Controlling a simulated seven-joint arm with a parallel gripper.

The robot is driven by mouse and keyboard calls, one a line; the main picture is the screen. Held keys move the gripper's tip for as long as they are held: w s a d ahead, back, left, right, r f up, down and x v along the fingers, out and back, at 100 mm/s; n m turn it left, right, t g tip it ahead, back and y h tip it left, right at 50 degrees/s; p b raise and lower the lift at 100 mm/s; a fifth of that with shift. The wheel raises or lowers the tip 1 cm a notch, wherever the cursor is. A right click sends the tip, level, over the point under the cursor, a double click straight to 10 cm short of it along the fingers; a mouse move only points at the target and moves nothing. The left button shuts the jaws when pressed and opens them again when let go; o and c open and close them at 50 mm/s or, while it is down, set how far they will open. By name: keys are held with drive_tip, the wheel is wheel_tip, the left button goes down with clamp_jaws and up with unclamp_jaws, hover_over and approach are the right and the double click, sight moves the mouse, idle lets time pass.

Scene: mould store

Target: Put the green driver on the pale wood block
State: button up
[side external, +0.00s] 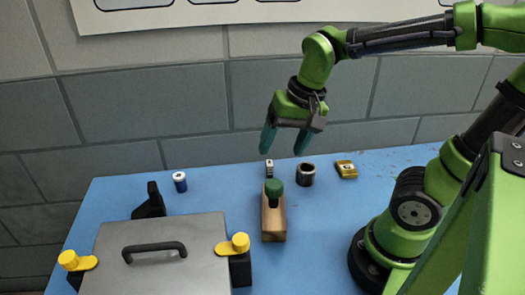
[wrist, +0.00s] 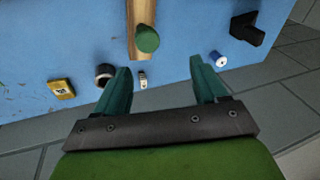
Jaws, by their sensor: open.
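The green driver (side external: 274,187) stands upright at the pale wood block (side external: 273,222), its green handle on top and a dark part below. In the wrist view its rounded green end (wrist: 147,38) overlaps the wood block (wrist: 140,14). Its lower end is not clear, so I cannot tell whether it sits on or in the block. My gripper (side external: 284,143) is open and empty, raised above the back of the table. In the wrist view its two teal fingers (wrist: 160,72) are apart, with the driver beyond them and nothing between.
A grey lidded box (side external: 165,255) with yellow latches stands front left on the blue table (side external: 110,200). A blue-and-white cylinder (side external: 180,181), a small pale item (side external: 269,168), a dark ring (side external: 306,174) and a yellow item (side external: 346,169) lie along the back. A wall stands behind.

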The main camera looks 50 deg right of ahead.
drive_tip(key=shift+s+a+r+n+t+y, duration=0.1)
drive_tip(key=shift+s+r+n+t+y, duration=0.1)
drive_tip(key=shift+s+r+n+t, duration=0.7)
drive_tip(key=shift+s+a+r+n+t+y, duration=0.1)
drive_tip(key=shift+s+r+n+t+y, duration=0.1)
drive_tip(key=shift+s+r+n+t, duration=0.65)
